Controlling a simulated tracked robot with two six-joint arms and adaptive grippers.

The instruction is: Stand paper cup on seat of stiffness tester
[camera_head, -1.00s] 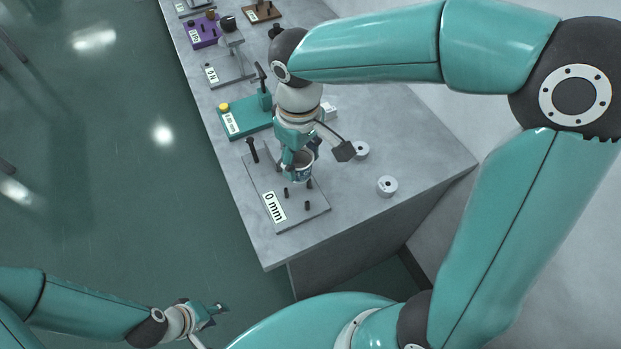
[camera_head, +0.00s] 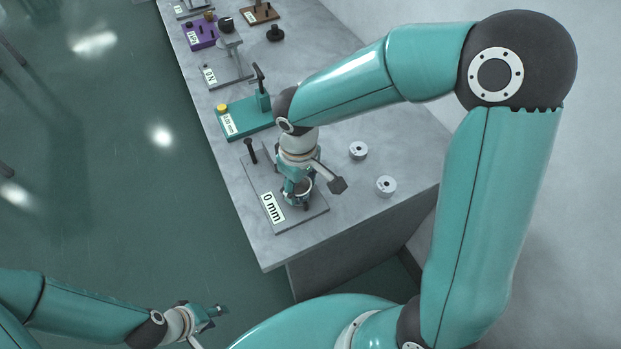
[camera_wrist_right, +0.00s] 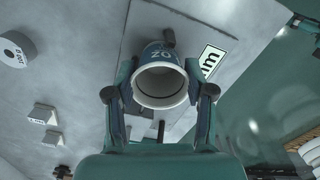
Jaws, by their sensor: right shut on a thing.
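The paper cup (camera_head: 304,193) is held by my right gripper (camera_head: 298,190) over the grey plate of the stiffness tester (camera_head: 312,217), which has a "0 mm" label and dark pegs. In the right wrist view my right gripper (camera_wrist_right: 160,95) has a finger on each side of the cup (camera_wrist_right: 160,84), with its white rim and open mouth facing the camera. The cup's base is hidden, so I cannot tell whether it touches the seat. The tester plate also shows in the wrist view (camera_wrist_right: 190,30). My left gripper (camera_head: 212,312) is at lower left, away from the bench; its jaw opening is unclear.
A dark post (camera_head: 251,152) stands at the tester's back left corner. Two grey weights (camera_head: 386,186) lie to the right on the bench. A teal device (camera_head: 238,117) with a lever stands behind, and a grey "N" stand (camera_head: 226,76) is beyond it. The bench's front right is clear.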

